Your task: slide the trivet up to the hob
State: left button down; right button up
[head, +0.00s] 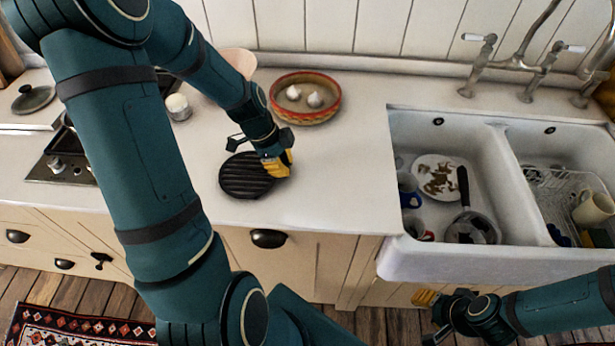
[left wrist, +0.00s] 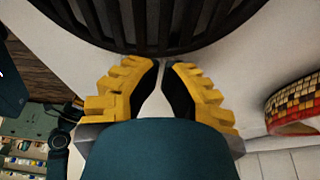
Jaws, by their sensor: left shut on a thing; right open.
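The trivet (head: 243,178), a dark round ribbed disc, lies flat on the pale counter near its front edge. Its dark bars also fill the top of the left wrist view (left wrist: 165,28). My left gripper (head: 279,164) is at the trivet's right edge, its yellow fingers (left wrist: 161,68) nearly together and shut on the rim; the exact contact is hard to see. The hob (head: 62,168) is at the far left, partly hidden behind my left arm, with counter between it and the trivet. My right gripper (head: 429,317) is open and empty, low in front of the sink.
A patterned bowl (head: 304,107) holding two white bulbs stands behind the trivet. A small pale-topped jar (head: 178,107) stands near the hob. A double sink (head: 425,258) with dishes is on the right. Counter shows clear between the trivet and the sink.

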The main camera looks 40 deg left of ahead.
aim_at(216, 164)
pick_arm(q)
jog(key=s+a+b, duration=0.2)
jog(key=a, duration=0.3)
jog(key=s+a+b, duration=0.2)
jog(key=s+a, duration=0.1)
jog(key=a, duration=0.3)
jog(key=s+a+b, duration=0.1)
jog(key=s+a, duration=0.2)
jog(key=a, duration=0.2)
jog(key=shift+a+f+b, duration=0.15)
jog(key=shift+a+b, duration=0.1)
jog(key=shift+b, duration=0.15)
jog(key=shift+s+a, duration=0.25)
jog(key=shift+a, duration=0.1)
